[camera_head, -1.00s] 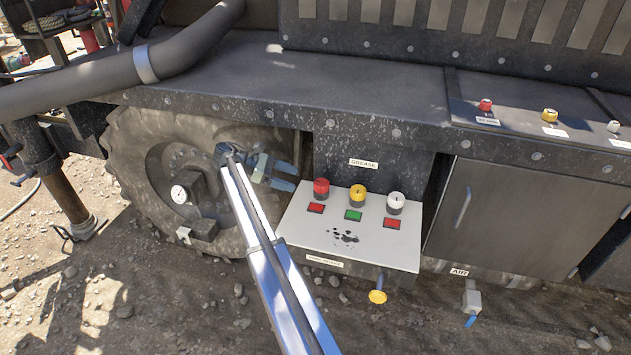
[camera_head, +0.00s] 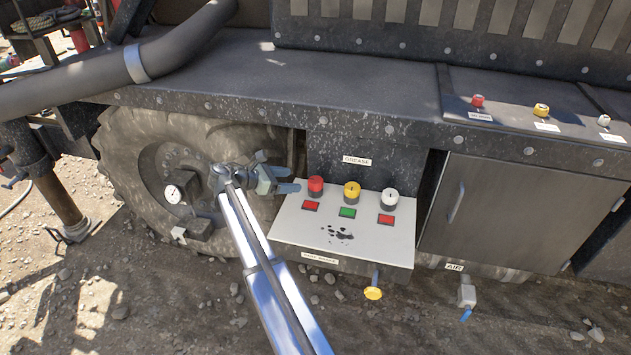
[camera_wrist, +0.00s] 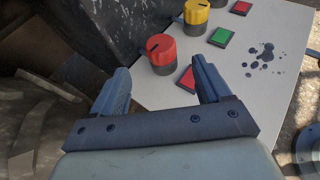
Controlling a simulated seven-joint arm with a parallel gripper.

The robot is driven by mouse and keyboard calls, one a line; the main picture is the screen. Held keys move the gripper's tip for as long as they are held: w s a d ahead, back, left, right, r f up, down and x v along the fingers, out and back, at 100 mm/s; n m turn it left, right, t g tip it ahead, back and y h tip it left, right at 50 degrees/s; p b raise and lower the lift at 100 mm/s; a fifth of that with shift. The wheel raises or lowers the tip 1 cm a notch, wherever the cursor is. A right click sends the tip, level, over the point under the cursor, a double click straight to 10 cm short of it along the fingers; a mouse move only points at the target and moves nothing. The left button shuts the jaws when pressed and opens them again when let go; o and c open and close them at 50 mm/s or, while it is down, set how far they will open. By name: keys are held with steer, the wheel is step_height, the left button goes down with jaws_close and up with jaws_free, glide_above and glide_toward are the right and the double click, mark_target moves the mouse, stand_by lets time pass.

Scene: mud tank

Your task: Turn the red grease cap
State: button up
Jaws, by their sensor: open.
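The red grease cap (camera_head: 316,185) is the leftmost of three knobs on the white panel under the GREASE label. In the wrist view the red cap (camera_wrist: 161,48) stands upright on the panel, ahead of my gripper and between the lines of its two fingers. My gripper (camera_head: 298,179) is open and empty, just left of the cap in the head view. In the wrist view the fingertips (camera_wrist: 163,72) are spread apart, and the cap appears slightly beyond them. From these views I cannot tell whether a fingertip touches it.
A yellow cap (camera_head: 352,190) and a white cap (camera_head: 389,198) stand right of the red one. Red and green square buttons (camera_head: 347,212) lie in front. The dark GREASE wall (camera_head: 352,140) rises behind. A big tyre (camera_head: 125,165) is at left. Another red knob (camera_head: 478,101) sits on the upper ledge.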

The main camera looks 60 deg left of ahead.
mark_target(313, 180)
steer(key=x, duration=1)
steer(key=shift+w, duration=0.3)
steer(key=c, duration=1)
steer(key=shift+o, duration=0.2)
steer(key=shift+a, duration=0.1)
steer(key=shift+a+m+h, duration=0.15)
steer(key=shift+m+h, duration=0.95)
steer(key=shift+h, duration=0.1)
steer(key=shift+m+g+h, duration=1.1)
steer(key=shift+m+h, duration=0.7)
steer(key=shift+h, duration=0.1)
steer(key=shift+d+h, duration=0.2)
steer(key=shift+h, duration=0.1)
